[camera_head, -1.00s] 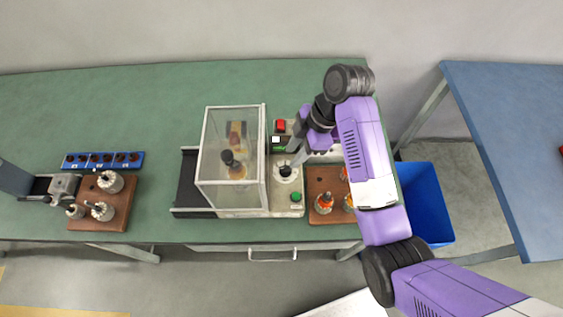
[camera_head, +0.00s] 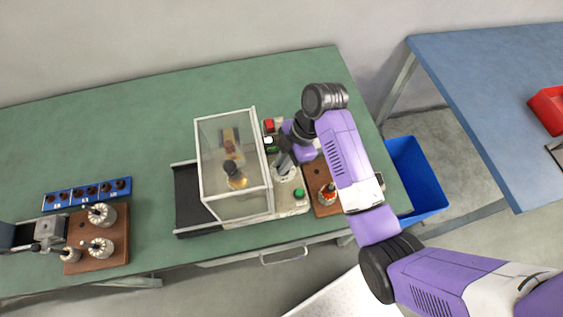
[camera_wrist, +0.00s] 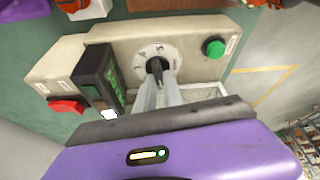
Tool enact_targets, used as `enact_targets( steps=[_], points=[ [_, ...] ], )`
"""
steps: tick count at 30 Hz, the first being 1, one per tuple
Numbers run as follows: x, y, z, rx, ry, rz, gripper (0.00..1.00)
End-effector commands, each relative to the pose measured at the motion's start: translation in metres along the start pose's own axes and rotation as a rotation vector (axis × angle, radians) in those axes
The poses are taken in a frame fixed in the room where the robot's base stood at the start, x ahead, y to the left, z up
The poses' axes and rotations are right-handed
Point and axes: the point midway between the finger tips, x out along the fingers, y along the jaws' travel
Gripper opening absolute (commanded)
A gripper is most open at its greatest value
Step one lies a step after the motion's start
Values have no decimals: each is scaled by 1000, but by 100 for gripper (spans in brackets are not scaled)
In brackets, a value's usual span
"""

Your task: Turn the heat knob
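The heat knob (camera_wrist: 155,65) is a small black knob on a round white dial with printed marks (camera_wrist: 160,50). It is on the beige control panel (camera_wrist: 120,40) beside the clear-walled box. My gripper (camera_wrist: 160,82) is over the dial, with its two grey fingers close together and their tips on either side of the knob. The fingers hide part of the knob and the lower dial. In the head view my gripper (camera_head: 286,166) comes down onto the white dial (camera_head: 287,175), and the knob itself is hidden there.
The panel has a green button (camera_head: 299,193), a red button (camera_head: 268,125) and a dark display (camera_head: 271,145). The clear box (camera_head: 225,135) stands close on the left. A wooden board with orange-topped parts (camera_head: 327,191) is close on the right. A blue bin (camera_head: 418,180) is beyond the bench.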

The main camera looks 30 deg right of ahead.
Motion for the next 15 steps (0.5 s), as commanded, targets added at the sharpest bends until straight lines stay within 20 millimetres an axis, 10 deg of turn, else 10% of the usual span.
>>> enact_targets(
  steps=[15],
  points=[
    [0,0,0,54,0,25,0]
  ],
)
